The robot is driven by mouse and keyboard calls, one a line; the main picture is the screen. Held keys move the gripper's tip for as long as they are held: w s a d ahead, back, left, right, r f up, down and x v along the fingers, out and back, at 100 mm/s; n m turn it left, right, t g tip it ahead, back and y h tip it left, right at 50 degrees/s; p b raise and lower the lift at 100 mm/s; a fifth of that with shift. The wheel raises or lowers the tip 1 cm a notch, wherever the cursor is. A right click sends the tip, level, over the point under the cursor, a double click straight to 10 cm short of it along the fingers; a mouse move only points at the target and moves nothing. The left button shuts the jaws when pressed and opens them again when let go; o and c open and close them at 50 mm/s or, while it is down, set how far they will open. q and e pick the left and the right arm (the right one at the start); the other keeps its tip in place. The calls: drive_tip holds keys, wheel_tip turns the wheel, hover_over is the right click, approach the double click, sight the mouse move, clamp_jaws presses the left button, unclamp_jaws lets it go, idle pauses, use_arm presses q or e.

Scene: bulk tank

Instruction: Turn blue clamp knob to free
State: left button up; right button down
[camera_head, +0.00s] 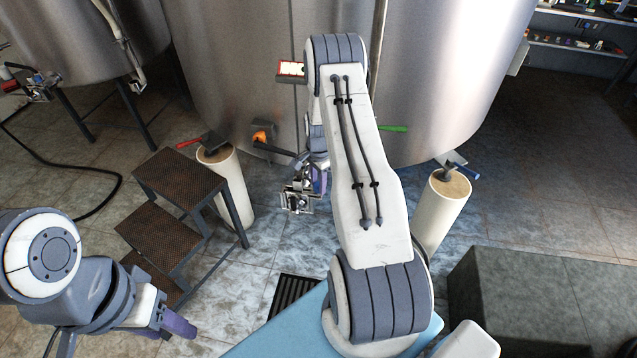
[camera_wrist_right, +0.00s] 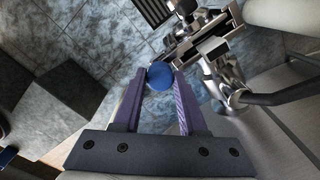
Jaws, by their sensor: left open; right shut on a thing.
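The blue clamp knob (camera_wrist_right: 160,76) is a round ball in the right wrist view, beside a metal clamp (camera_wrist_right: 203,48). My right gripper (camera_wrist_right: 159,84) has its purple fingers on both sides of the knob, shut on it. In the head view the clamp (camera_head: 298,197) shows at the tank's lower front, and my right gripper (camera_head: 319,180) is beside it, mostly hidden behind my right arm. The knob cannot be made out there. My left gripper (camera_head: 170,325) is low at the left, open and far from the clamp.
The steel tank (camera_head: 240,80) fills the back. A step stool (camera_head: 180,188) stands left of the clamp, with a white post (camera_head: 232,185) beside it. Another white post (camera_head: 441,215) stands at the right. A floor grate (camera_head: 292,296) lies below, and a dark block (camera_head: 515,295) is at the right.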

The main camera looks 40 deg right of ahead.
drive_tip(key=n+b, duration=0.1)
drive_tip(key=n, duration=0.7)
drive_tip(key=shift+n+b, duration=0.4)
drive_tip(key=n, duration=0.4)
drive_tip(key=shift+n+b, duration=0.3)
drive_tip(key=shift+n, duration=1.9)
drive_tip(key=shift+r+n, duration=0.1)
drive_tip(key=shift+n, duration=0.2)
drive_tip(key=shift+w, duration=0.1)
drive_tip(key=shift+c, duration=2.3)
unclamp_jaws()
